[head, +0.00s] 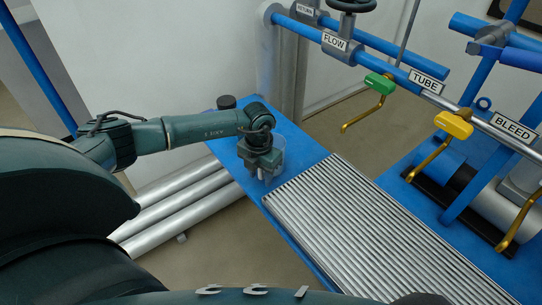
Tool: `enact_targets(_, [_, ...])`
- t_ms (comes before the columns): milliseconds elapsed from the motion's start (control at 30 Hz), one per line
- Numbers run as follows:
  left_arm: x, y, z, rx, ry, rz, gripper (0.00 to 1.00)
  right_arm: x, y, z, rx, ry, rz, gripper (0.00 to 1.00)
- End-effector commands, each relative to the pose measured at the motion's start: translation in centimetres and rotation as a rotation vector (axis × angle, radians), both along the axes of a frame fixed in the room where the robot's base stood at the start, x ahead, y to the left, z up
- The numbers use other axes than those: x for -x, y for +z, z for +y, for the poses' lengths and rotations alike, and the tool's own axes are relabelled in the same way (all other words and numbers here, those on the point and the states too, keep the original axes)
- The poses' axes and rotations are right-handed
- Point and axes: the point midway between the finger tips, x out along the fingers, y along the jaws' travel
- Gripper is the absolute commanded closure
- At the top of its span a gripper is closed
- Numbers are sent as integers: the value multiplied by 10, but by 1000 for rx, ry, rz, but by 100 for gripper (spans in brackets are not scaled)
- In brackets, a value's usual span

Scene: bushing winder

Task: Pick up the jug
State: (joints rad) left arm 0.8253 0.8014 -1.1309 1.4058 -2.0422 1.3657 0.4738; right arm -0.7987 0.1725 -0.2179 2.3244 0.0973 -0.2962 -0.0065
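The jug (280,153) is a clear, see-through container standing on the blue table, by the near left corner of the ribbed metal panel. My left gripper (262,174) points down at the jug, with its fingers overlapping the jug in the picture. The fingers are small and partly seen through or against the clear wall, so I cannot tell whether they are open or shut on it. The jug's handle cannot be made out. My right gripper is not in view.
The blue table (313,149) carries a ribbed metal panel (370,225) and a small black cylinder (226,102) behind my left wrist. Blue pipes with a green valve handle (379,84) and a yellow one (454,124) stand at right. Silver pipes (180,203) lie below my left arm.

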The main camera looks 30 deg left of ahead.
Motion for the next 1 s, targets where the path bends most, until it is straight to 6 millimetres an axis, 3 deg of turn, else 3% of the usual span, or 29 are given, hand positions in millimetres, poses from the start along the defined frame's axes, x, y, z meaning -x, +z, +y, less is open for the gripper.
enact_targets(467, [0,0,0,0,1,0,100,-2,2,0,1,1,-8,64])
enact_targets(833, [0,3,0,0,1,-2,100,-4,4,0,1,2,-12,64])
enact_targets(1000, [-1,27,1,0,0,-3,100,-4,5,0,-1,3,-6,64])
